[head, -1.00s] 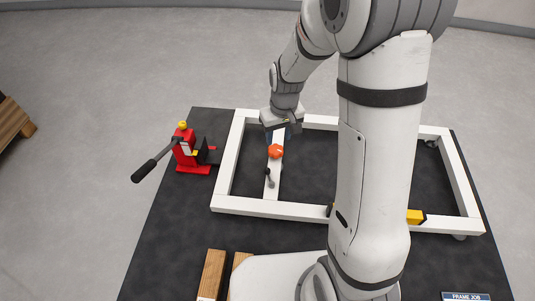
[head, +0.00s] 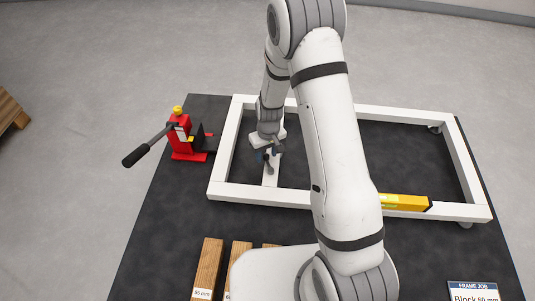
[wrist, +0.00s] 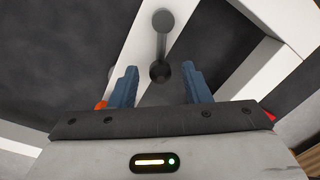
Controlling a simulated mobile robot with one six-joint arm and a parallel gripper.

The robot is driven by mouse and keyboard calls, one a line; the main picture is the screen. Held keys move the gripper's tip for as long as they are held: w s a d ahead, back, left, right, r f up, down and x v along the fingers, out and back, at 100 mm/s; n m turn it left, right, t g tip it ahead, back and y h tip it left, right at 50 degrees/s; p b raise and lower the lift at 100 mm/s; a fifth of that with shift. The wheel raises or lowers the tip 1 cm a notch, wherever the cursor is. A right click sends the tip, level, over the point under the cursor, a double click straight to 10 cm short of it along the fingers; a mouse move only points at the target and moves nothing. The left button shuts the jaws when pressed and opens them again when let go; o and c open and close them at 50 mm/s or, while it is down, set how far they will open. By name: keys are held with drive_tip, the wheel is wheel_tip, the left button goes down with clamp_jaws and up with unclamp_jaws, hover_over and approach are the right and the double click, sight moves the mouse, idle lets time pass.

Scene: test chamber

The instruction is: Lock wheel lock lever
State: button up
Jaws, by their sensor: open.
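The lever (wrist: 161,45) is a grey-black rod with a round dark knob at one end and a round pivot at the other, mounted on a white crossbar (wrist: 190,32). In the head view the lever (head: 268,166) shows just below my gripper (head: 266,154). In the wrist view my gripper (wrist: 160,68) is open, with its two blue fingers on either side of the knob and a gap to each. I cannot tell whether the fingers are level with the knob in depth. A small part of an orange knob (wrist: 101,105) shows beside the left finger; the gripper hides it in the head view.
The white frame (head: 260,193) lies on a dark mat (head: 170,235). A red jack (head: 183,140) with a black handle stands at left. A yellow level (head: 403,202) lies by the frame's near rail. Wooden blocks (head: 208,262) and a job card (head: 474,291) are in front.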

drive_tip(key=shift+f, duration=0.15)
drive_tip(key=shift+c, duration=0.3)
clamp_jaws()
drive_tip(key=shift+d+m, duration=0.35)
drive_tip(key=shift+m, duration=0.45)
drive_tip(key=shift+d+m, duration=0.35)
drive_tip(key=shift+m, duration=0.45)
drive_tip(key=shift+o, duration=0.3)
unclamp_jaws()
wheel_tip(320, 180, up, 8)
drive_tip(key=p, duration=0.1)
drive_tip(key=shift+d+p, duration=0.2)
drive_tip(key=shift+p, duration=0.1)
drive_tip(key=shift+f, duration=0.1)
